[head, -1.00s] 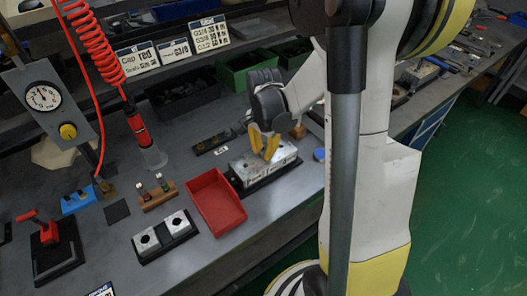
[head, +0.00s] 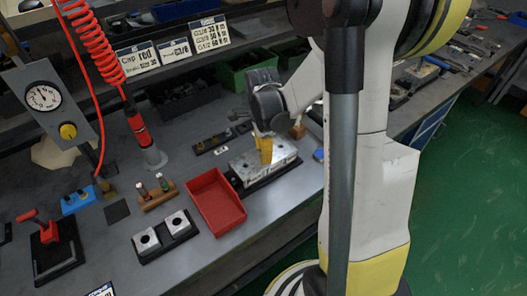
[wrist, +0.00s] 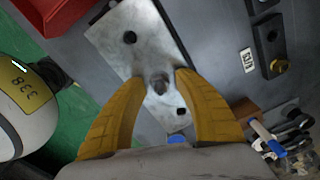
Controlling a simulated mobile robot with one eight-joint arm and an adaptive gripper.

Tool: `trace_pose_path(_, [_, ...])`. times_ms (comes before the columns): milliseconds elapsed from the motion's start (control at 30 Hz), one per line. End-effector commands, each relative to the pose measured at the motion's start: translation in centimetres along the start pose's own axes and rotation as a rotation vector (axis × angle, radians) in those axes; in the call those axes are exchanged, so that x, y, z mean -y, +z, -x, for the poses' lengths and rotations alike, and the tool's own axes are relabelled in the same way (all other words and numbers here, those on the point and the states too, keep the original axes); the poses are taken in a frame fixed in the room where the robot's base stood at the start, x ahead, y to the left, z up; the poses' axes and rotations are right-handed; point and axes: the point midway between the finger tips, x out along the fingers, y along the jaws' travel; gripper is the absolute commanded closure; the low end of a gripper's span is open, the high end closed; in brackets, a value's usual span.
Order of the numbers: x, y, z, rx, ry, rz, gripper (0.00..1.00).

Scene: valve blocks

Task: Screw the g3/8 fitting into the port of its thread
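The metal valve block (head: 283,165) lies on a dark base on the bench; it also fills the upper middle of the wrist view (wrist: 120,20). Its top shows a dark hole (wrist: 129,38) and another dark hole (wrist: 181,111). A grey fitting (wrist: 160,83) stands at the block's top between these holes; its thread is hidden. My gripper (wrist: 161,77) has its yellow fingertips either side of the fitting, with a visible gap between them. In the head view my gripper (head: 264,160) is over the block, fingers pointing down.
A red tray (head: 215,200) stands left of the block. A dark strip with small fittings (head: 213,143) and a small label (wrist: 247,60) lie beyond. Tools and a blue cap (wrist: 176,139) are near the block.

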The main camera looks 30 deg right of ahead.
Motion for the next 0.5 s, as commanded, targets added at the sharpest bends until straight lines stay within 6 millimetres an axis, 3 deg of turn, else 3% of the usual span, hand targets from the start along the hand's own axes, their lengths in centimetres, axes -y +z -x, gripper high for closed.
trace_pose_path(267, [0.0,0.0,0.9,0.0,0.0,0.001,0.63])
trace_pose_path(500, [-0.1,0.0,5.8,0.0,0.0,0.001,0.63])
